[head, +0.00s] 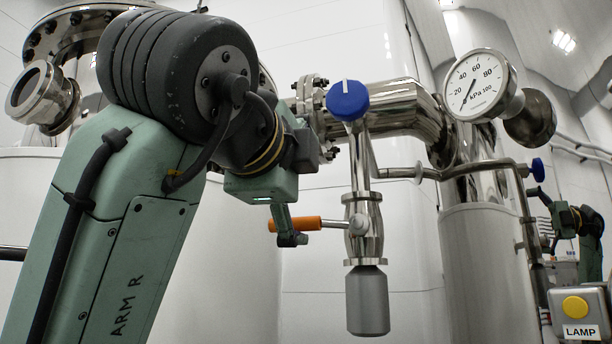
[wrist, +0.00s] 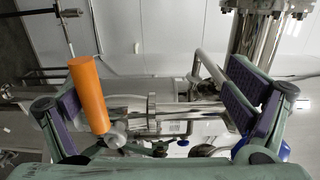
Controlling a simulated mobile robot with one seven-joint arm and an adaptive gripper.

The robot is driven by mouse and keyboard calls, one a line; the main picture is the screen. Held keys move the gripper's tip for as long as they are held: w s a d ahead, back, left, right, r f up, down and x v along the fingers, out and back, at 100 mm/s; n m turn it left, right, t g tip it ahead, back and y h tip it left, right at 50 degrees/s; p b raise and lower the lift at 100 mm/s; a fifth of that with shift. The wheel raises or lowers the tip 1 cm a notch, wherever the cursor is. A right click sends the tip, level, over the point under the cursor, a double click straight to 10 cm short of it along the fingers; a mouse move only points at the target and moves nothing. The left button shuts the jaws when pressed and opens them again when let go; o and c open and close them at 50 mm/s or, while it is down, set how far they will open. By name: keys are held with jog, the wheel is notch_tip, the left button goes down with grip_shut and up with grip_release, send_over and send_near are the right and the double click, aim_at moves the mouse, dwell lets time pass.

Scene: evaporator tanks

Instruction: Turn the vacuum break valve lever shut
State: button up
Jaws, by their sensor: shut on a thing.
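The valve lever's orange grip (head: 294,224) points left from the valve body (head: 363,232) in the head view. The lever lies about horizontal, across the upright pipe. In the wrist view the orange grip (wrist: 88,95) is beside the left finger pad. My arm hides part of the pipework behind.
A blue knob (head: 347,100) sits above the valve, and a grey cylinder (head: 367,301) hangs below it. A pressure gauge (head: 479,86) is upper right. A second blue knob (head: 537,169) and a yellow lamp button (head: 575,307) are at right. Large pale tanks stand behind.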

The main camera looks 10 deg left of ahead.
jog(key=shift+s+a+r+b, duration=0.1)
jog(key=shift+s+a+b, duration=0.1)
jog(key=shift+s, duration=1)
jog(key=shift+s+a+r+b, duration=0.1)
jog(key=shift+s+b, duration=0.05)
jog(key=shift+s, duration=1)
jog(key=c, duration=0.4)
jog(key=s, duration=0.3)
jog(key=shift+s, duration=0.3)
jog(key=c, duration=0.6)
jog(key=shift+s+a+f+b, duration=0.1)
jog(key=shift+s+f+b, duration=0.15)
jog(key=shift+s, duration=0.55)
jog(key=shift+s+a+f+b, duration=0.1)
jog(key=shift+s+f, duration=0.2)
jog(key=shift+s, duration=0.45)
jog(key=shift+s+a+f+b, duration=0.1)
jog(key=shift+s+f+b, duration=0.15)
jog(key=shift+s, duration=0.55)
